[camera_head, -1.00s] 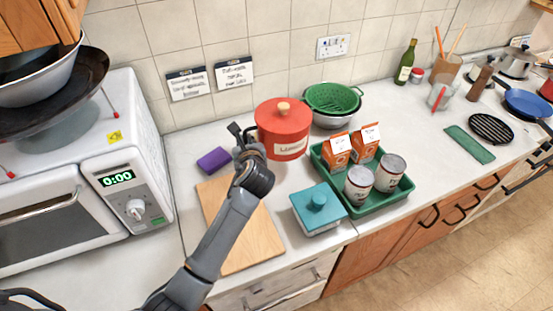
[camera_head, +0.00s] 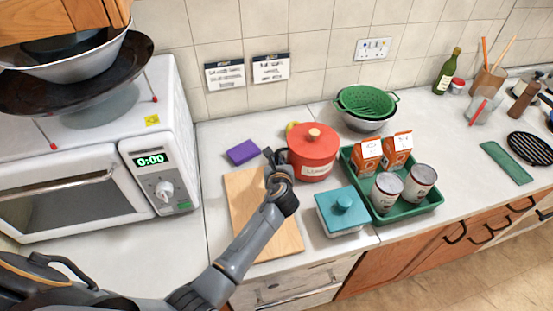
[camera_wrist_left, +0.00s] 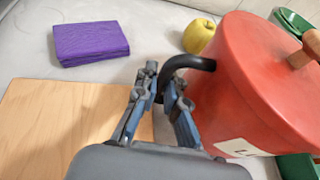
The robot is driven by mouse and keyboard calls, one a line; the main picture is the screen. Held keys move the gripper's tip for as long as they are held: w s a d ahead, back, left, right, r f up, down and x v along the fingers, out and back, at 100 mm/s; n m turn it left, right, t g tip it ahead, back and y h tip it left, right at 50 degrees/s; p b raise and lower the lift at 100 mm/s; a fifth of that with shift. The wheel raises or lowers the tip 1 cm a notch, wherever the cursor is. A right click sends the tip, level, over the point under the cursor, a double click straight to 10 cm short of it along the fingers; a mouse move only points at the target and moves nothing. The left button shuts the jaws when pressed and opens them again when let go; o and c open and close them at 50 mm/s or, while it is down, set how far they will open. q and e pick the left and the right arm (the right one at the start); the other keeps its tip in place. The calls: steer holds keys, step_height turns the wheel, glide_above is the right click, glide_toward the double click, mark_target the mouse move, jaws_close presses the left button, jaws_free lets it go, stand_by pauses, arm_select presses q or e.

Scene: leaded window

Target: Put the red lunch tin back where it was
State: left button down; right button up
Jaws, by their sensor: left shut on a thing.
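The red lunch tin (camera_head: 313,155), with a wooden knob and a pale label, is upright at the back of the counter, left of the green tray. It also shows large in the left wrist view (camera_wrist_left: 245,85). My left gripper (camera_head: 275,163) is shut on the tin's black side handle (camera_wrist_left: 190,64), at the tin's left. In the left wrist view, the gripper's fingers (camera_wrist_left: 163,95) meet at that handle. The tin's base is partly hidden, so I cannot tell whether it touches the counter. My right gripper is not in view.
A yellow apple (camera_head: 292,128) is close behind the tin. A purple cloth or sponge (camera_head: 243,152) and a wooden board (camera_head: 245,195) lie to its left. A teal box (camera_head: 340,212), green tray (camera_head: 437,198) and green colander (camera_head: 366,102) crowd its right side.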

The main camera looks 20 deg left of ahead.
arm_select(q)
steer(key=shift+f, duration=0.25)
steer(key=c, duration=1.4)
jaws_free()
steer(key=shift+f, duration=0.15)
steer(key=shift+c, duration=0.2)
